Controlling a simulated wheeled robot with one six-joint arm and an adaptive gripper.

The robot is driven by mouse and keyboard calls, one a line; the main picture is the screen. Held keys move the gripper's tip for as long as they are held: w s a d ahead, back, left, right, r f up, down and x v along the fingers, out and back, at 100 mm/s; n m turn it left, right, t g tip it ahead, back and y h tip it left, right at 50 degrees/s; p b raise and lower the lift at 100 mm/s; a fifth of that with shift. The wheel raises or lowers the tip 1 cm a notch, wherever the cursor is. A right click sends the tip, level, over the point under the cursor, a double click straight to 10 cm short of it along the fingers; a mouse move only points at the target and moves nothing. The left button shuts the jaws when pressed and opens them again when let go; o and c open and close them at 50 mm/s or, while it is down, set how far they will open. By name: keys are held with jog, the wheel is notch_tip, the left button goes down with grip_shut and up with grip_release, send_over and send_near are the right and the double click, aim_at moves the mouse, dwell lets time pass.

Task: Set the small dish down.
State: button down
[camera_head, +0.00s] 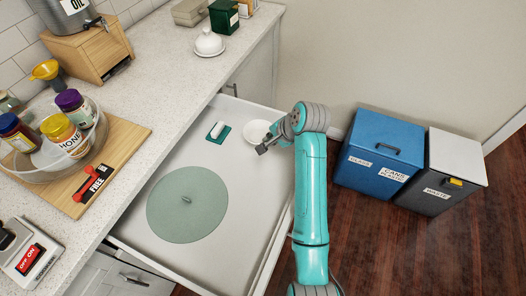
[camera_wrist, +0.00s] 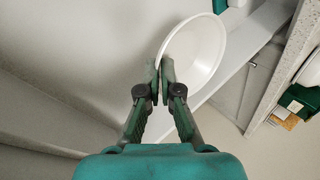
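The small white dish (camera_head: 256,132) is over the far right part of the open drawer (camera_head: 165,243). My gripper (camera_head: 263,148) is at the dish's near right edge. In the wrist view my gripper (camera_wrist: 161,72) is shut with the rim of the dish (camera_wrist: 201,48) between its fingertips. The dish looks tilted in that view. I cannot tell whether its underside touches the drawer floor.
A round green lid (camera_head: 187,222) lies in the near part of the drawer. A green piece with a white roll-like item (camera_head: 216,131) lies left of the dish. The drawer floor between them is clear. The counter (camera_head: 165,70) rises along the left; blue and grey bins (camera_head: 378,160) stand right.

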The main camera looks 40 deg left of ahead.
aim_at(269, 157)
jog(key=shift+f, duration=3.05)
jog(key=shift+f, duration=0.1)
jog(key=c, duration=1.3)
grip_release()
jog(key=v, duration=1.2)
jog(key=shift+s, duration=0.15)
